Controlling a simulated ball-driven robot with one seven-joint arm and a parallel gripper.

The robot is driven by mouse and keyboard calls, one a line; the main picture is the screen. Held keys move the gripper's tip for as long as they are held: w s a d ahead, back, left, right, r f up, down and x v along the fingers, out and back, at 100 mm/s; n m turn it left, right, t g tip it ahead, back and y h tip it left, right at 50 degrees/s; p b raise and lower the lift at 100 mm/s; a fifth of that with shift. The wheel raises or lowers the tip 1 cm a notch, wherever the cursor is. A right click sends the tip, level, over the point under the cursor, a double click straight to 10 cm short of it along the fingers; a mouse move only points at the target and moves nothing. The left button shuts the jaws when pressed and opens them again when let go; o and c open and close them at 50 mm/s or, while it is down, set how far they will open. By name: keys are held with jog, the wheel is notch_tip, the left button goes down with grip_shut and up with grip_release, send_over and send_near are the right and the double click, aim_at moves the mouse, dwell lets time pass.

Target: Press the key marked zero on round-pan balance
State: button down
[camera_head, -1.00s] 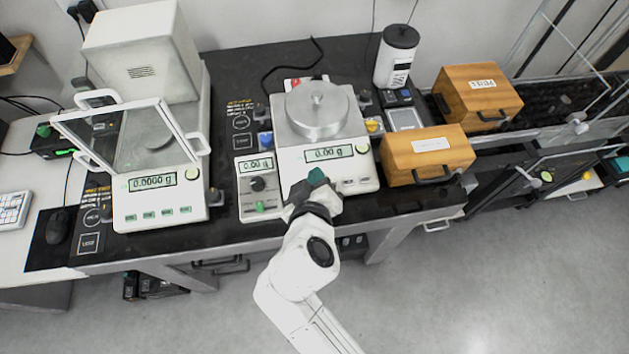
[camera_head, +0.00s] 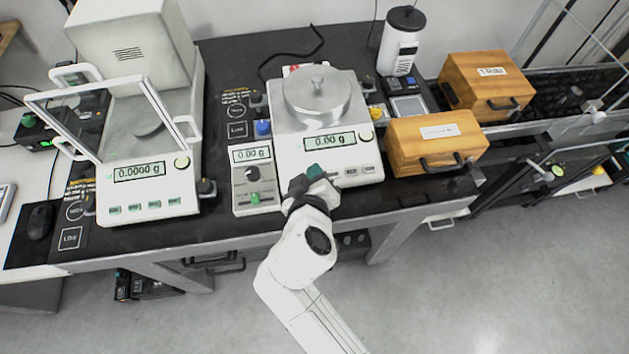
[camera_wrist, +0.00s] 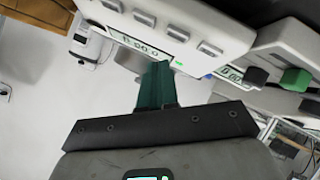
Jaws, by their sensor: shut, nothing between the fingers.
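The round-pan balance (camera_head: 290,145) is white with a round metal pan (camera_head: 317,92) and a display reading 0.00 g (camera_head: 330,142). Its front keys (camera_head: 350,171) show right of my gripper; the left ones are hidden behind it. My gripper (camera_head: 316,172) is shut and empty at the balance's front, its green fingertips over the key row in this view. In the wrist view, the shut green fingers (camera_wrist: 157,86) point toward the balance's front (camera_wrist: 225,30), where several grey keys (camera_wrist: 178,33) show. Key markings are too small to read, and contact cannot be told.
A smaller balance (camera_head: 255,185) with a dark knob stands just left. A glass-doored balance (camera_head: 150,195) reading 0.0000 g stands further left. Wooden boxes (camera_head: 435,142) and a black-and-white canister (camera_head: 402,42) stand to the right. Open floor lies in front.

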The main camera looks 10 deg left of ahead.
jog(key=shift+w+f+b, duration=0.25)
jog(key=shift+f+b, duration=0.05)
jog(key=shift+f, duration=0.45)
jog(key=shift+f, duration=0.15)
dwell(1.4)
jog(key=shift+w+a+f+b, duration=0.1)
jog(key=shift+f+b, duration=0.15)
jog(key=shift+b, duration=0.15)
jog(key=shift+w+f+b, duration=0.1)
jog(key=shift+f+b, duration=0.2)
jog(key=shift+f, duration=0.05)
dwell(0.5)
jog(key=shift+r, duration=0.1)
jog(key=shift+s+r+p, duration=0.25)
jog(key=shift+r+p, duration=0.45)
jog(key=r+p, duration=0.1)
jog(key=s+r+p, duration=0.1)
jog(key=r+p, duration=0.2)
jog(key=shift+s+d+r, duration=0.2)
jog(key=shift+d+r, duration=0.05)
jog(key=shift+r, duration=0.15)
